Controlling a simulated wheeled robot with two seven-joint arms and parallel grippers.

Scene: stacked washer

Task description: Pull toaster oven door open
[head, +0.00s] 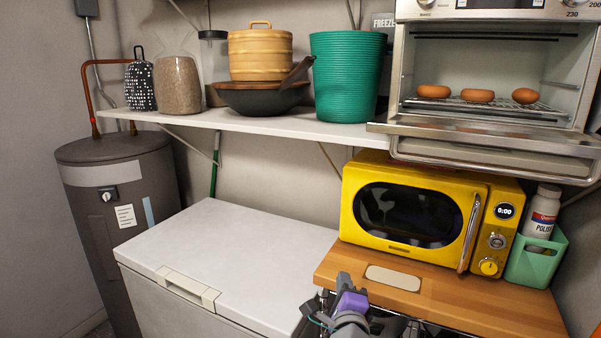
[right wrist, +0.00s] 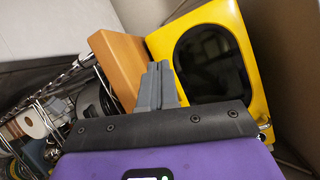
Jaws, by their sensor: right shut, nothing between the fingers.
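The silver toaster oven (head: 404,70) sits on the shelf at the upper right of the head view. Its door (head: 490,144) is folded down and open, with its handle bar at the front edge. Three brown, rounded food items (head: 477,96) lie on the rack inside. My right gripper (head: 344,281) is low in the head view, by the front edge of the wooden board and well below the door, apart from it. In the right wrist view its grey fingers (right wrist: 157,70) are together and empty. My left gripper is not in view.
A yellow microwave (head: 405,212) stands on a wooden board (head: 440,298) below the oven. A green caddy (head: 538,258) holds a bottle (head: 541,215) beside it. The shelf (head: 270,124) carries a green bin (head: 347,76) and pots. The white chest freezer top (head: 230,250) is clear.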

